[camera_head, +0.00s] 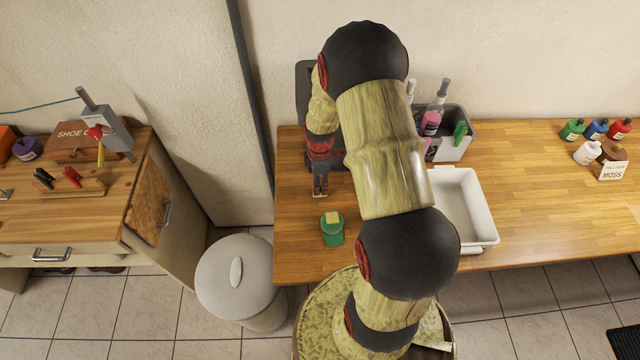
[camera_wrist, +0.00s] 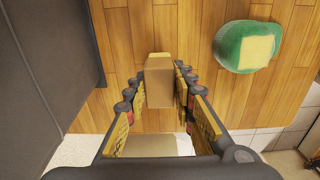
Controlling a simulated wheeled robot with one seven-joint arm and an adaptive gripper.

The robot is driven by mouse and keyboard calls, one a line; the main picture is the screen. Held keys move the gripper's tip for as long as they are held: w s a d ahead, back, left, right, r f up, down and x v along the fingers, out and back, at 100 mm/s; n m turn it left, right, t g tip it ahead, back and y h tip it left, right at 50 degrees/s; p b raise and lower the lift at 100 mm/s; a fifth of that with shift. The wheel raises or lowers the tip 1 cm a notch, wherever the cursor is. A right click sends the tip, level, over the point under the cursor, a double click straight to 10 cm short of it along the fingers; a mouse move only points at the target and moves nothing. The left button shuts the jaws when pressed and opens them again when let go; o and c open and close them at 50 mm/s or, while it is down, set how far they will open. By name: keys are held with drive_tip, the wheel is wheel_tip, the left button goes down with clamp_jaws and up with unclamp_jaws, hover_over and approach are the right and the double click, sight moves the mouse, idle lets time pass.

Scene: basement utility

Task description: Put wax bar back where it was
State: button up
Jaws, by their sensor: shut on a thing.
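The wax bar (camera_wrist: 159,85) is a plain tan-brown block. In the wrist view it is between the fingertips of my gripper (camera_wrist: 160,95), which is shut on it. The bar is above or on the wooden worktop; I cannot tell whether it touches the wood. In the head view my gripper (camera_head: 320,188) points down over the left part of the worktop, in front of a dark grey item, and the bar is hardly visible there. A green rounded item with a pale yellow block on top (camera_head: 333,229) stands just in front of my gripper; it also shows in the wrist view (camera_wrist: 247,46).
The wooden worktop (camera_head: 545,205) has wide bare room at right. A white tray (camera_head: 484,225) and a grey caddy with bottles (camera_head: 456,146) stand right of my arm. A dark grey item (camera_wrist: 45,50) is close to my gripper. A lidded bin (camera_head: 240,280) is at left.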

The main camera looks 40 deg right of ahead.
drive_tip(key=shift+f, duration=0.4)
drive_tip(key=shift+f, duration=0.15)
drive_tip(key=o, duration=1)
